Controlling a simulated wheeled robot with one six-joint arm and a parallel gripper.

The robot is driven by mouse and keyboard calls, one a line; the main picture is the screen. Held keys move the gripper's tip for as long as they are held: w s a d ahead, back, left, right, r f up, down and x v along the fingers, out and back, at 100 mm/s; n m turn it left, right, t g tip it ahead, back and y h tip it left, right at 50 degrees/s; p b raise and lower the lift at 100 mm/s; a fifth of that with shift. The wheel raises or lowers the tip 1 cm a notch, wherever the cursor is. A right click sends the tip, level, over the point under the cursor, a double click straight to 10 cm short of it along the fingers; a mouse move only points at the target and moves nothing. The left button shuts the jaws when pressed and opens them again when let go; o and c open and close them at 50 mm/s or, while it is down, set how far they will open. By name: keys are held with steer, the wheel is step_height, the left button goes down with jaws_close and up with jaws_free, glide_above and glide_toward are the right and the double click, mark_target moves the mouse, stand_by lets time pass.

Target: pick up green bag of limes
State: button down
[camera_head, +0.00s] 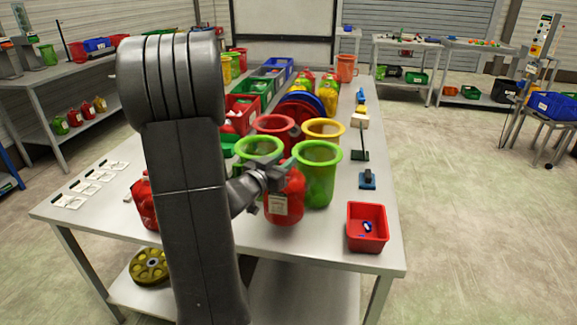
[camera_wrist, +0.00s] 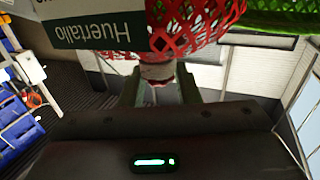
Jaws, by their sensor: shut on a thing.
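My gripper (camera_head: 273,175) is shut on the neck of a red net bag (camera_head: 284,205) with a pale label. In the wrist view, my gripper (camera_wrist: 160,88) has a finger on each side of the neck of the red netting (camera_wrist: 205,30). The bag hangs in front of the green tubs, over the table. Small green bags (camera_head: 61,126) sit on the low shelf of the left bench; I cannot tell whether they hold limes. No green bag is in my gripper.
A green tub (camera_head: 318,175) stands right behind the held bag, with another green tub (camera_head: 258,150) to its left. A red bin (camera_head: 367,228) stands at the table's front right. Another red bag (camera_head: 146,203) is partly hidden by my arm. The table's front right surface is mostly clear.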

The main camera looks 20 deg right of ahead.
steer(key=shift+x, duration=1.3)
steer(key=shift+f, duration=1.7)
steer(key=shift+f, duration=0.2)
steer(key=c, duration=1.1)
jaws_free()
steer(key=shift+r, duration=0.15)
